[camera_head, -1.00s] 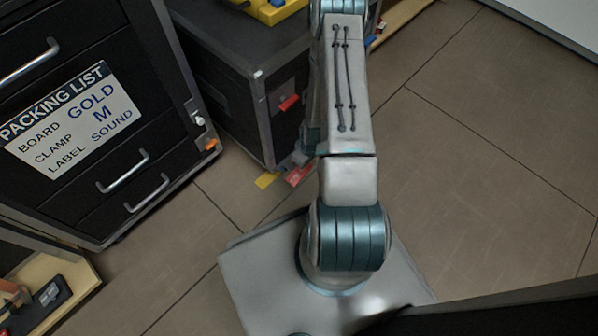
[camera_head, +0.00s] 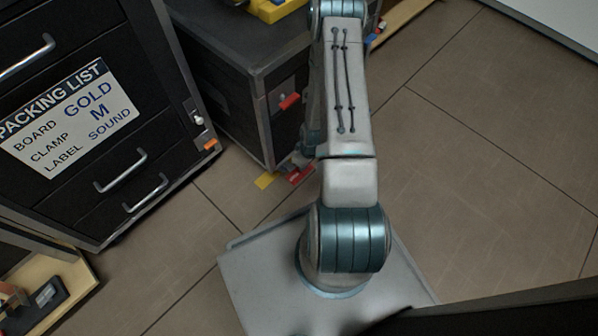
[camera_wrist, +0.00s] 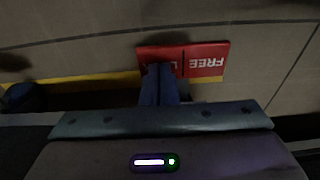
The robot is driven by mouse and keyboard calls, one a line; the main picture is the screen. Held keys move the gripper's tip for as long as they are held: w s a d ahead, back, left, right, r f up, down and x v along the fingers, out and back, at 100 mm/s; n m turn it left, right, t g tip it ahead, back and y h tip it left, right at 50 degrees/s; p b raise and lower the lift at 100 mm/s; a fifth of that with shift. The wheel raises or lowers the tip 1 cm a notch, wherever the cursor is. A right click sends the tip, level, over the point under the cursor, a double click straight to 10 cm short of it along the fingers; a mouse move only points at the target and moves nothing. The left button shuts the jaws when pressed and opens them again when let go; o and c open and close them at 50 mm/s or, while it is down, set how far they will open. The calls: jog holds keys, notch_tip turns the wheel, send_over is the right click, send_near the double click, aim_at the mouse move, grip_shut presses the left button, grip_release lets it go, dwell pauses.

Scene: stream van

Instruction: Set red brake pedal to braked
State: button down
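The red brake pedal (camera_head: 302,174) is low by the floor at the foot of the black case, partly hidden behind my arm. In the wrist view it is a flat red plate (camera_wrist: 205,60) with white lettering, "FREE", upside down at the right; the rest of the lettering is partly covered. My gripper (camera_wrist: 160,68) has its two blue fingers together with nothing visible between them. The fingertips overlap the plate's left-middle part; I cannot tell whether they touch it. In the head view the gripper is mostly hidden behind my arm.
The black case (camera_head: 240,85) stands behind the pedal, with a red tab (camera_head: 290,101) on its side. A black drawer cabinet (camera_head: 60,190) with a packing list (camera_head: 70,117) stands left. Floor at right (camera_head: 480,160) is clear.

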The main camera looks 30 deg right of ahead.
notch_tip(320, 180, up, 7)
jog(key=p, duration=0.5)
dwell(0.5)
jog(key=shift+s+f, duration=0.1)
dwell(0.4)
